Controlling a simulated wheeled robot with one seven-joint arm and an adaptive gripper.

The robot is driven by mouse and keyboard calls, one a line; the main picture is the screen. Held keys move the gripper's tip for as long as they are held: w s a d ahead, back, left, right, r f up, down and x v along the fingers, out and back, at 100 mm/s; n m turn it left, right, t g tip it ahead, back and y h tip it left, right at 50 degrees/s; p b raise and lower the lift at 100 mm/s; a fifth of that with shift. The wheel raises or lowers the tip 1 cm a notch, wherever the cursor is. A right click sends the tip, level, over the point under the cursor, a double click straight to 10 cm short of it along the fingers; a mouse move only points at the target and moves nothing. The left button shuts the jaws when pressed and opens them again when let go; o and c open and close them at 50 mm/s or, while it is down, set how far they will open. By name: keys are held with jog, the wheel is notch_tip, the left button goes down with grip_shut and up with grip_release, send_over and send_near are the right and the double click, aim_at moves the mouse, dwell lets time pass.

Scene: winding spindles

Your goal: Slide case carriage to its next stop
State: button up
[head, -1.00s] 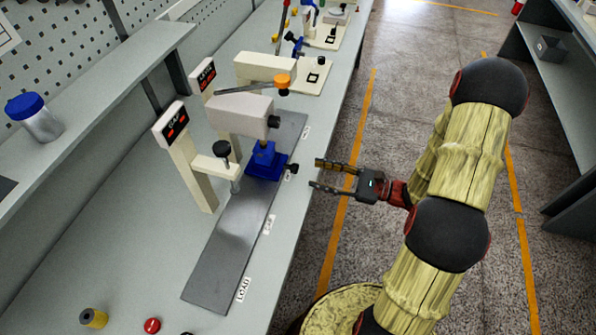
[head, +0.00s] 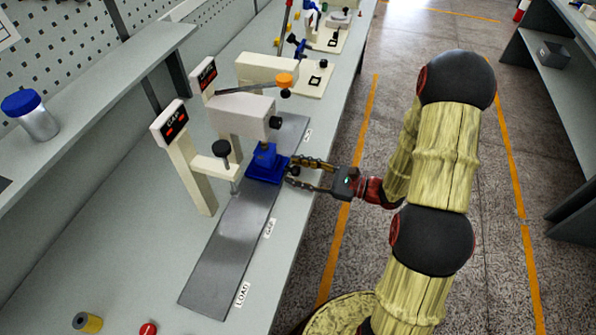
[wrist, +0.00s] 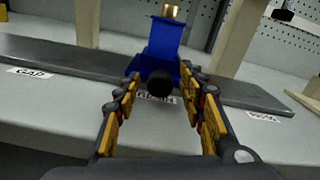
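The blue case carriage (head: 266,168) sits on the flat grey rail (head: 222,255), under the cream head of the middle station. Its black knob (wrist: 160,82) points toward me. In the wrist view the carriage (wrist: 160,45) stands in line with a label partly hidden behind the knob. The CAP label (wrist: 30,72) is to its left and another label (wrist: 263,117) to its right. My gripper (head: 291,170) is open, with its fingers on either side of the knob. In the wrist view the fingers (wrist: 160,88) show gaps to the knob.
A cream CAP post (head: 190,160) with a black-knobbed arm stands beside the rail, nearer than the carriage. The LOAD label (head: 242,293) marks the rail's near end. A yellow-grey spool (head: 88,322) and red button (head: 148,329) lie at the near bench. The rail looks clear both sides of the carriage.

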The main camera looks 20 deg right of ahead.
jog(key=shift+c, duration=1.2)
grip_shut()
